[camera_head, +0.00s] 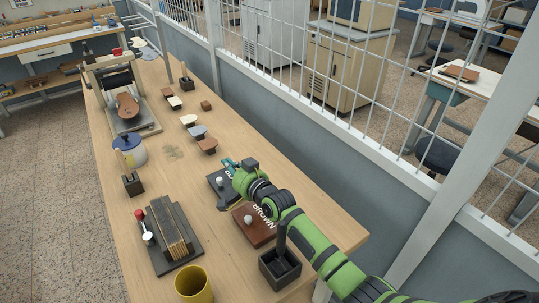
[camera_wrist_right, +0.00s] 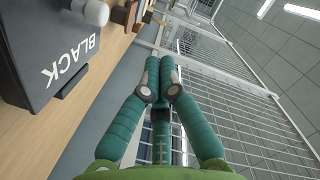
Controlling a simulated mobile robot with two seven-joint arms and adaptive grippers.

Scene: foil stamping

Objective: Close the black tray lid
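The black tray (camera_head: 216,187) is on the bench, left of my right gripper in the head view. Its dark lid has a pale round knob (camera_head: 220,182) and white lettering partly hidden by the gripper. In the right wrist view the black lid (camera_wrist_right: 40,50), marked BLACK, fills the upper left, with its knob (camera_wrist_right: 96,12) at the top. I cannot tell whether the lid is fully shut. My right gripper (camera_head: 229,163) is beside the tray's far right corner. Its teal fingers (camera_wrist_right: 161,62) are together, with nothing seen between them. My left gripper is out of view.
The brown tray (camera_head: 250,231) is just in front, partly under my right arm. A black holder (camera_head: 279,270) and yellow cup (camera_head: 194,286) are nearer. Leather pieces (camera_head: 207,145) lie beyond. A wire fence (camera_head: 300,90) runs along the bench's right side.

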